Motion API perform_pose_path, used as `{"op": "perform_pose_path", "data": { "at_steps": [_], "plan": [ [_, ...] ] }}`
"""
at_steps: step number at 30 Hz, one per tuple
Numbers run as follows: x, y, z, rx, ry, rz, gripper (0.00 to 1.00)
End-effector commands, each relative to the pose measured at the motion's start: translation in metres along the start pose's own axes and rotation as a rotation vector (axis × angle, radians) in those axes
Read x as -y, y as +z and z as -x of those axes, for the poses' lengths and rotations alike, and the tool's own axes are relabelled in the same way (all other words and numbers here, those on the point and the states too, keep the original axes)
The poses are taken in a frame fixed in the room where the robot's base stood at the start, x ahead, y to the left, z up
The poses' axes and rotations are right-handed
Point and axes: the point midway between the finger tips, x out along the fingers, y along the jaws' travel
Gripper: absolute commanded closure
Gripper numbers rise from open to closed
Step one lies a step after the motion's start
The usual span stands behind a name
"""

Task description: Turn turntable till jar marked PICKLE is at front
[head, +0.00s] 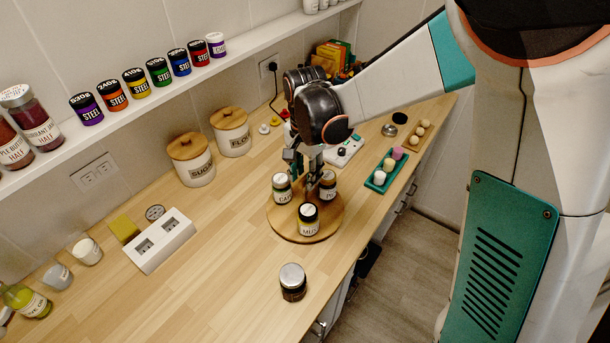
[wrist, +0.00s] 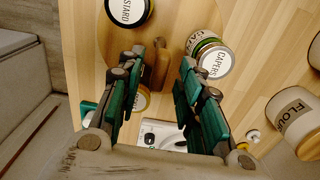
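The round wooden turntable (head: 290,232) stands on the counter with several jars on it. The MUSTARD jar (head: 308,218) is on its near side; its lid shows in the wrist view (wrist: 128,10). The CAPERS jar (head: 281,188) is at the left and also shows in the wrist view (wrist: 213,60). A jar (head: 328,185) at the right has a partly readable label that seems to start with P. My gripper (head: 305,172) is low over the turntable. In the wrist view its fingers (wrist: 172,62) are apart, with an upright wooden post (wrist: 158,66) between them; contact is unclear.
A dark jar with a silver lid (head: 293,282) stands on the counter in front of the turntable. A green tray (head: 384,172) and a white device (head: 343,151) lie to the right and behind. SUGAR (head: 193,165) and FLOUR (head: 232,137) canisters stand by the wall.

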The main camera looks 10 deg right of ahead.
Motion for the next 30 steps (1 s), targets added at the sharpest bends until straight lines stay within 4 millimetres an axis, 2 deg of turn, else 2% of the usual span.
{"op": "perform_pose_path", "data": {
  "at_steps": [11,12,16,30],
  "plan": [
    [0.0,0.0,-0.0062,0.0,0.0,0.0,0.67],
    [0.0,0.0,-0.0062,0.0,0.0,0.0,0.71],
    [0.0,0.0,-0.0061,0.0,0.0,0.0,1.0],
    [0.0,0.0,-0.0061,0.0,0.0,-0.026,1.0]
  ]
}}
